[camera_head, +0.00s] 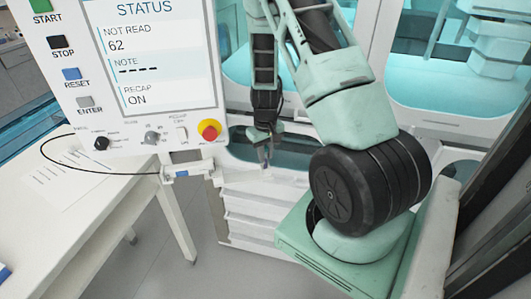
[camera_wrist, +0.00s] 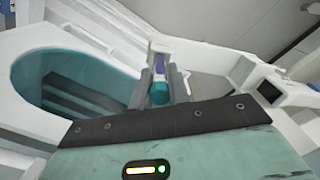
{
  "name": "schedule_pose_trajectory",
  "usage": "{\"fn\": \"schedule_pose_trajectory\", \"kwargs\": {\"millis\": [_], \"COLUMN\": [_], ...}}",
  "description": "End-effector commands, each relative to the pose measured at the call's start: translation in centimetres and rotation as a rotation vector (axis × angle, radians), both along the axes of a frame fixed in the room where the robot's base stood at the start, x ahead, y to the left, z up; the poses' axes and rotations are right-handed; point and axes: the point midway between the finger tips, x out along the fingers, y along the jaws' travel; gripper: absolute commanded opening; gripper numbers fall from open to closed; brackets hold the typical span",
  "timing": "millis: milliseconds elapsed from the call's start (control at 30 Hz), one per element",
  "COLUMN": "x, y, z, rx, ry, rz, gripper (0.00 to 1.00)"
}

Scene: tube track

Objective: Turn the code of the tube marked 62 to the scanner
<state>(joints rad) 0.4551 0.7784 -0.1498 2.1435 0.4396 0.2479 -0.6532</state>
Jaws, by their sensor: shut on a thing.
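My gripper (camera_head: 265,152) hangs beside the control panel in the head view. In the wrist view its fingers (camera_wrist: 165,86) are shut on a tube (camera_wrist: 159,67) with a teal cap and a purple and white side. The cap is toward the wrist camera. I cannot read the tube's number or see its code clearly. The panel screen (camera_head: 148,60) reads STATUS, NOT READ 62, NOTE with dashes, and RECAP ON. A small grey unit with a dark face (camera_wrist: 268,91) stands to the right in the wrist view; I cannot tell whether it is the scanner.
A white machine with a teal-lined opening (camera_wrist: 75,80) lies left of the tube in the wrist view. The panel has a red stop knob (camera_head: 209,130). A white table (camera_head: 75,215) with papers stands at left in the head view. Grey floor shows between.

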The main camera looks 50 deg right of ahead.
Motion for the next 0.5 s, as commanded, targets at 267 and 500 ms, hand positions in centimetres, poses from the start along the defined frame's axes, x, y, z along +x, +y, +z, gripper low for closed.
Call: {"fn": "schedule_pose_trajectory", "kwargs": {"millis": [267,500], "x": [0.00,0.00], "y": [0.01,0.01], "z": [-0.28,-0.25], "rx": [0.000,0.000], "ry": [0.000,0.000], "rz": [0.001,0.001], "gripper": [0.05,0.43]}}
